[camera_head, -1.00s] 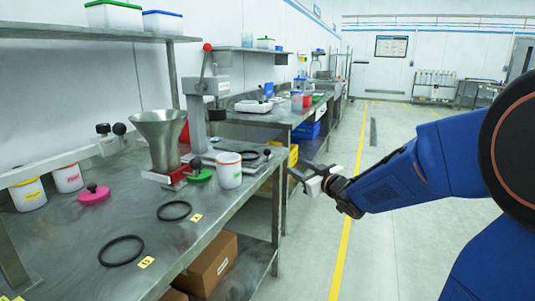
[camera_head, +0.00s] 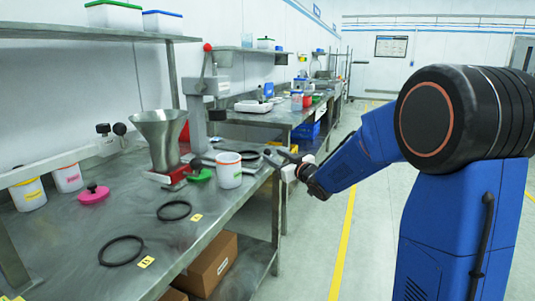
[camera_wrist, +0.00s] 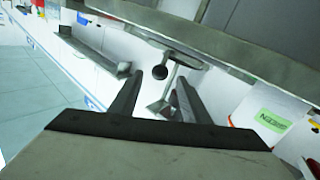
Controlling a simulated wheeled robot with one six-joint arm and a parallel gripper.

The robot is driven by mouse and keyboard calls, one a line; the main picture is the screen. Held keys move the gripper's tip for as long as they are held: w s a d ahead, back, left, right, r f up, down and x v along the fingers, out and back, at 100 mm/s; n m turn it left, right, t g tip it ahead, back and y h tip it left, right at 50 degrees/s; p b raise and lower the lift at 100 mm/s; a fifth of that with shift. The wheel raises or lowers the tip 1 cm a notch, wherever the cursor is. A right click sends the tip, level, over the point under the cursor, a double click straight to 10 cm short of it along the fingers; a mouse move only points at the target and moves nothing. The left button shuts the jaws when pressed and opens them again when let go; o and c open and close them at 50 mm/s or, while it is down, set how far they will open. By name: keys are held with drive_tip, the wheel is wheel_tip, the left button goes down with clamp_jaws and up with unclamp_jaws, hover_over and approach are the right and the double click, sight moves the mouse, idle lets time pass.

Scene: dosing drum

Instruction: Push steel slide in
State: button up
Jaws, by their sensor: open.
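The hopper (camera_head: 160,138) stands over a red block (camera_head: 178,174) on the steel bench. A black knob (camera_head: 196,163) shows just right of the block, by a green disc (camera_head: 201,176). I cannot make out the steel slide for certain. My gripper (camera_head: 278,158) is open and empty at the bench's right edge, its fingers towards the bench. In the wrist view the fingers (camera_wrist: 158,85) are apart, with a round black knob (camera_wrist: 160,72) beyond and between them, beside grey metal parts. No contact shows.
A white pot (camera_head: 229,171) with an orange rim stands between my gripper and the hopper. A lever press (camera_head: 196,100) rises behind. A pink disc (camera_head: 92,194) and black rings (camera_head: 174,210) lie at the front left. The floor aisle (camera_head: 375,230) is clear.

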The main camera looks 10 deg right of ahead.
sight(270, 153)
drive_tip(key=shift+x, duration=3)
